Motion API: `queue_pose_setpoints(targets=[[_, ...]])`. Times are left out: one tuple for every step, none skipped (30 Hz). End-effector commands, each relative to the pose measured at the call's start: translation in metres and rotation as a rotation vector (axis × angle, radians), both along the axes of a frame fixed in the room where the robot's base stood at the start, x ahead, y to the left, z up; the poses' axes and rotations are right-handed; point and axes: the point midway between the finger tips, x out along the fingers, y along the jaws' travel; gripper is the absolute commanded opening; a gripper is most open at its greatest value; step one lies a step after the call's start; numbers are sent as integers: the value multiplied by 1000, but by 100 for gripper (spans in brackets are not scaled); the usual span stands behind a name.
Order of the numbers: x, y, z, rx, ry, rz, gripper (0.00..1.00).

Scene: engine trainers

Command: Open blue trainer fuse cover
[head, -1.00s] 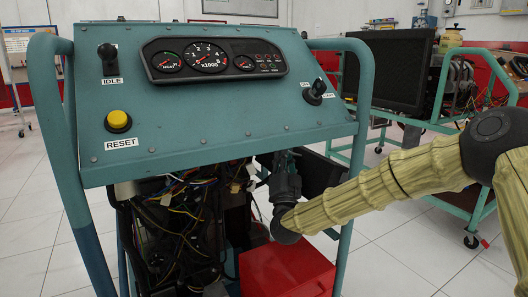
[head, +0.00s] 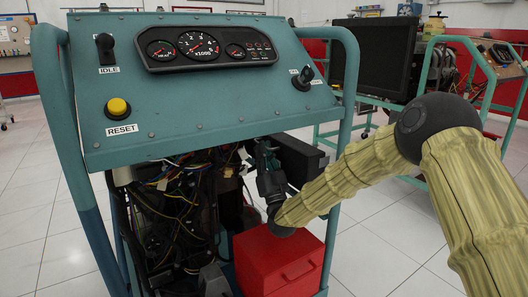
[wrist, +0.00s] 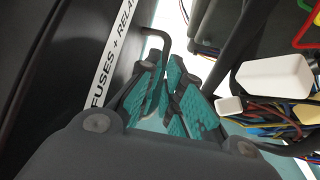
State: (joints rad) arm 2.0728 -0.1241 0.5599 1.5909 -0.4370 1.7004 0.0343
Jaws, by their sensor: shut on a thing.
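The fuse cover (wrist: 60,50) is a black panel with a white "FUSES + RELAY" label at the left of the wrist view. In the head view the black fuse box (head: 303,158) stands under the blue trainer panel (head: 205,105), just right of my gripper. A thin bent black handle (wrist: 166,36) sticks out beside the label. My gripper (wrist: 166,82) has teal-padded fingers closed around the lower part of this handle, which they mostly hide. My gripper (head: 264,148) also shows in the head view, pointing up. How far the cover stands open cannot be told.
A red box (head: 278,262) sits low in the frame below my gripper. Loose wires (head: 180,195) hang left of it, and a white connector (wrist: 275,78) is close on the right in the wrist view. The trainer's right frame post (head: 342,130) stands near my arm.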

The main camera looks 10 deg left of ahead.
Motion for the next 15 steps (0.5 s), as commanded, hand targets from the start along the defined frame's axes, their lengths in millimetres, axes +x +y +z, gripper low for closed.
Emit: queue_pose_setpoints(targets=[[1, -2, -1, 1, 1, -3, 0], [1, -2, -1, 1, 1, -3, 0], [1, -2, -1, 1, 1, -3, 0], [1, -2, -1, 1, 1, -3, 0], [1, -2, -1, 1, 1, -3, 0], [1, -2, -1, 1, 1, -3, 13], [1, -2, -1, 1, 1, -3, 18], [1, -2, -1, 1, 1, -3, 18], [1, -2, -1, 1, 1, -3, 18], [1, -1, -1, 1, 1, -3, 18], [0, -1, 0, 1, 1, -1, 18], [0, -1, 0, 1, 1, -1, 18], [0, -1, 0, 1, 1, -1, 18], [0, 0, 0, 1, 1, -1, 18], [0, 0, 0, 1, 1, -1, 18]])
